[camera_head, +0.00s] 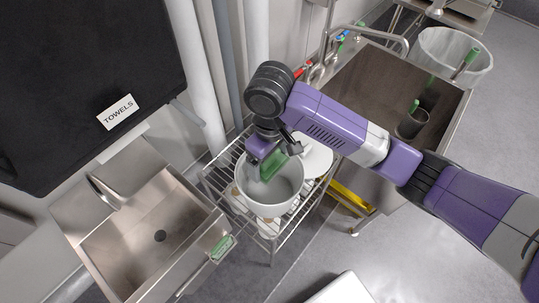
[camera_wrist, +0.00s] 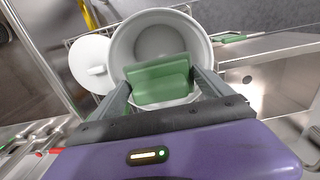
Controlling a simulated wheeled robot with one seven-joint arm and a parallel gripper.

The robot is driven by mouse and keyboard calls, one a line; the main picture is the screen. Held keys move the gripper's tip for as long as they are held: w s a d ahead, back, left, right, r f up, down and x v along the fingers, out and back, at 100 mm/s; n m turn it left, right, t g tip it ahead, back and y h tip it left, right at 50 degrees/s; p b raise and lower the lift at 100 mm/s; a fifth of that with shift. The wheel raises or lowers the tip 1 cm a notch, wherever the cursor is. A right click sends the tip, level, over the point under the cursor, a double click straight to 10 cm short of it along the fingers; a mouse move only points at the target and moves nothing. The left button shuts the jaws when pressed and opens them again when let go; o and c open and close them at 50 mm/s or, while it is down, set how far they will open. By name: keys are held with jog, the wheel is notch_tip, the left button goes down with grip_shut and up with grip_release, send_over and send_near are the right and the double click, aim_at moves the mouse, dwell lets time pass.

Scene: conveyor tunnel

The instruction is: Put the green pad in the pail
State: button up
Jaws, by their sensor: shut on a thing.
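A white pail (camera_head: 268,205) stands open on a wire rack (camera_head: 276,232) between the two sinks. My gripper (camera_head: 267,168) is over the pail's opening and is shut on the green pad (camera_head: 273,165). In the wrist view my gripper (camera_wrist: 163,88) has a finger on each side of the green pad (camera_wrist: 160,82). Behind the pad, the inside of the white pail (camera_wrist: 120,50) shows, with its floor partly covered by the pad. I cannot tell whether the pad is just above the rim or a little inside it.
A white lid-like disc (camera_head: 318,160) lies beside the pail on the rack. A larger sink (camera_head: 375,85) holds a dark cup (camera_head: 411,124).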

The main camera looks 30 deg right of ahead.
notch_tip(320, 180, down, 5)
jog(key=b, duration=0.4)
jog(key=shift+f, duration=0.2)
jog(key=o, duration=1.8)
jog(key=shift+r, duration=0.1)
notch_tip(320, 180, up, 7)
jog(key=p, duration=0.6)
jog(key=shift+p, duration=0.3)
